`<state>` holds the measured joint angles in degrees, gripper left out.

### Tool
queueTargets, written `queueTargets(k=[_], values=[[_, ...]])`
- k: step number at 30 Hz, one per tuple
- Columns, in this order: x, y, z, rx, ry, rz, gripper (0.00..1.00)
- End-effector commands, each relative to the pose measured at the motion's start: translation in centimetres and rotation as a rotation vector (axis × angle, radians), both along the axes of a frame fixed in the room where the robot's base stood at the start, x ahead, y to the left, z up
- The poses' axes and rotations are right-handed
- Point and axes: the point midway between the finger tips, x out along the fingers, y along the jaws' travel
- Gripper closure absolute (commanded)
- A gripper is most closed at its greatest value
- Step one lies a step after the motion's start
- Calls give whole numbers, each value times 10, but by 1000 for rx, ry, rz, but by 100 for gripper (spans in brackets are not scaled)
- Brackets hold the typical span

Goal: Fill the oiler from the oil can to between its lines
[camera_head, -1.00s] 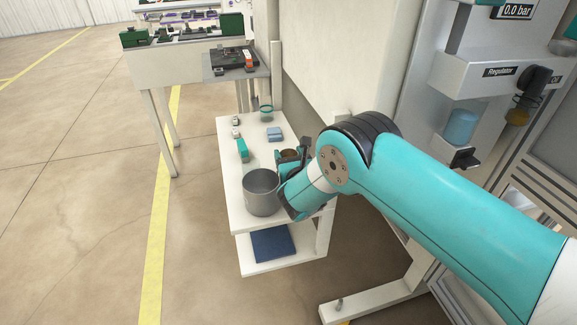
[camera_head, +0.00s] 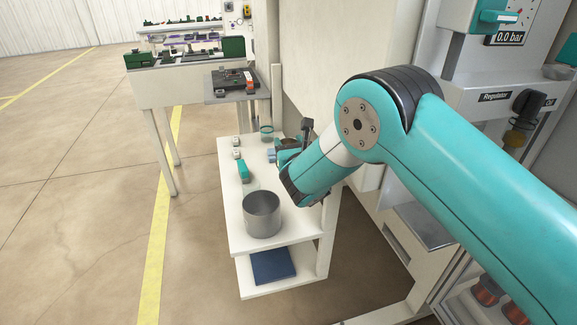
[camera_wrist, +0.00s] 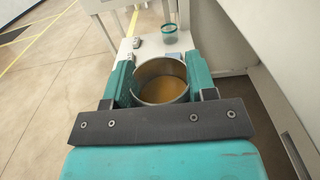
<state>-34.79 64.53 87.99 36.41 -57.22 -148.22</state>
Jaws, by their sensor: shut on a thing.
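My gripper (camera_head: 293,150) is above the right side of the white cart. In the wrist view its teal fingers (camera_wrist: 160,72) are shut on the oil can (camera_wrist: 137,86), an open, round metal can. The can is upright or nearly so, with amber oil inside. In the head view only a brownish part of the can (camera_head: 289,146) shows between the fingers. At the right, an amber bowl (camera_head: 514,138) hangs under a black knob near the Regulator label. I cannot tell whether it is the oiler; no level lines are readable.
The white cart (camera_head: 237,217) holds a grey metal pot (camera_head: 262,214), a teal object (camera_head: 243,171), small white blocks (camera_head: 237,154) and a clear teal-rimmed cup (camera_head: 267,133). A blue mat (camera_head: 273,266) lies on its lower shelf. Floor at left is clear.

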Motion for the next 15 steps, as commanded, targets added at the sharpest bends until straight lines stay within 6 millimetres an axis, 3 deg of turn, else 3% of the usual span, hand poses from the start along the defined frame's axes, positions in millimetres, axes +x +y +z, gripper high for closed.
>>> queueTargets(k=[1,6,15], values=[[0,0,19,4,-3,-1,76],[0,-1,60,4,-2,-1,76],[0,-1,103,0,0,-1,76]])
